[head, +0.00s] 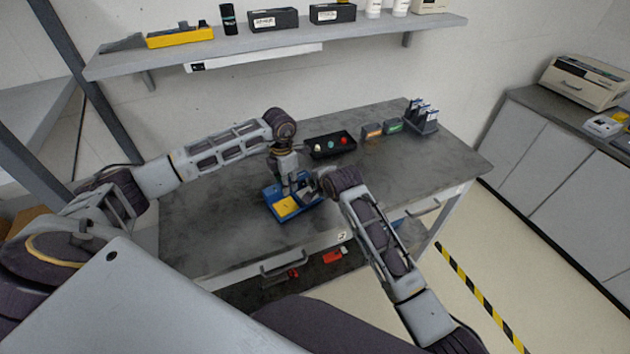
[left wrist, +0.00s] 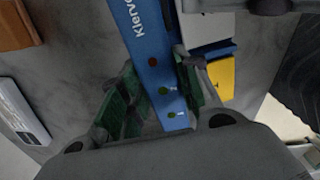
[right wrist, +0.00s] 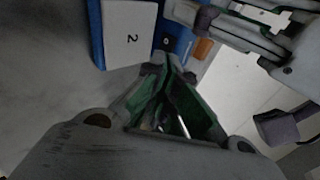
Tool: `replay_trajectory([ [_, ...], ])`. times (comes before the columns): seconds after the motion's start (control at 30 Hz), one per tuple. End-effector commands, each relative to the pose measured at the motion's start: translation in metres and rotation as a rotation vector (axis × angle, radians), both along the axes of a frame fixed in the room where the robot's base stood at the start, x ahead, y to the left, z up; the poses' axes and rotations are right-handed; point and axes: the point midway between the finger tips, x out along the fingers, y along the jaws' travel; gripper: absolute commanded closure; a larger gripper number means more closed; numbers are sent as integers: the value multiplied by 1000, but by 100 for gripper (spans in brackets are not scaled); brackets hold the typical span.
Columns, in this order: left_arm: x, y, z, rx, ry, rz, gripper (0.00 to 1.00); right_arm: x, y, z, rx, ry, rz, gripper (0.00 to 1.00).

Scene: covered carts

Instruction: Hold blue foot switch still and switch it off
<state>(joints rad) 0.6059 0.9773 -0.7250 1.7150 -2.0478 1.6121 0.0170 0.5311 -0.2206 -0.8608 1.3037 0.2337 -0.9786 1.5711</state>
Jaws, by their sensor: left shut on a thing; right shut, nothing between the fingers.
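The blue foot switch (head: 270,196) lies on the grey table (head: 215,235), with a yellow pedal (head: 287,209) facing the front. My left gripper (head: 290,188) is shut on the switch's blue housing; in the left wrist view its fingers (left wrist: 158,85) sit on both sides of the housing (left wrist: 146,38), which carries white lettering, a dark red dot and green dots. My right gripper (head: 312,190) is shut and empty at the switch's right side. In the right wrist view its closed tips (right wrist: 168,68) are close below a small round dark mark (right wrist: 166,41), beside a panel marked 2 (right wrist: 128,35). Contact there is unclear.
A black tray (head: 322,151) with small coloured balls, small boxes (head: 372,130) and a dark rack (head: 425,126) stand behind the switch. A shelf (head: 270,42) hangs above. The table's left part is clear. A red item (head: 332,256) lies below the tabletop.

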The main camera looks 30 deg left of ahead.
Motion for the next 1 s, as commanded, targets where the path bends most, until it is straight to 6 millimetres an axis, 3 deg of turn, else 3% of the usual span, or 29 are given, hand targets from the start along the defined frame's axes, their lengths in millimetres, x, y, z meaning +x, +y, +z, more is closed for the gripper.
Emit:
replay_trajectory([
  [0.03,0,1,0,1,0,1,100,-28,19,-7,18,35,26,100],
  [1.0,0,1,0,1,0,1,100,-39,-30,42,7,8,9,100],
])
